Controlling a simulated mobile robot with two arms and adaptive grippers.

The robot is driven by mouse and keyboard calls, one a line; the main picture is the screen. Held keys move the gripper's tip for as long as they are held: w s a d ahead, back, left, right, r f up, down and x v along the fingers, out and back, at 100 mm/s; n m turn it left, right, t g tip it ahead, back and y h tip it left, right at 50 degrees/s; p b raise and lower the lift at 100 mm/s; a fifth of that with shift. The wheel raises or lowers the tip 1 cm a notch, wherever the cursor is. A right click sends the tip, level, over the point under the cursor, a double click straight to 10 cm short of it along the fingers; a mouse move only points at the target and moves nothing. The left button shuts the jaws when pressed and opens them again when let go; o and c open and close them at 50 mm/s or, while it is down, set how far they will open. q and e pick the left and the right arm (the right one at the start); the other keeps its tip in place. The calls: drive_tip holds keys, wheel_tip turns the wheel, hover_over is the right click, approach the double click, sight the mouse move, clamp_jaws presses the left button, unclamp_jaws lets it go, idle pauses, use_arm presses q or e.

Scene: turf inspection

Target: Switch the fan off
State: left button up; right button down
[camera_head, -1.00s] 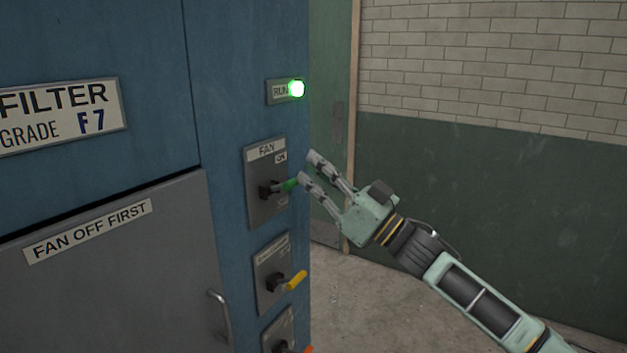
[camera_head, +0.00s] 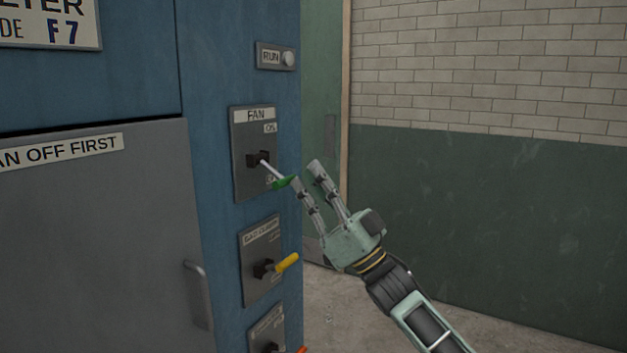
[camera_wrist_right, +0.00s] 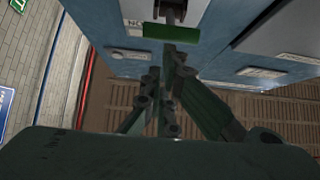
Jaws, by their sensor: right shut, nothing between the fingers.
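The FAN switch plate (camera_head: 241,172) is on the blue cabinet's narrow face. Its lever (camera_head: 281,183) has a green tip and now slants down to the right. The RUN lamp (camera_head: 288,59) above it is unlit. My right gripper (camera_head: 307,172) is shut and empty, its fingertips just right of the green tip; I cannot tell whether they touch. In the right wrist view the green tip (camera_wrist_right: 171,31) lies just beyond the fingertips. My left gripper is not in view.
Open floor lies to the right.

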drive_tip(key=shift+w+a+f+b, duration=0.15)
drive_tip(key=shift+f+b, duration=0.1)
drive_tip(key=shift+f, duration=0.25)
drive_tip(key=shift+w+a+f+b, duration=0.1)
drive_tip(key=shift+f+b, duration=0.1)
drive_tip(key=shift+f, duration=0.3)
drive_tip(key=v, duration=1.2)
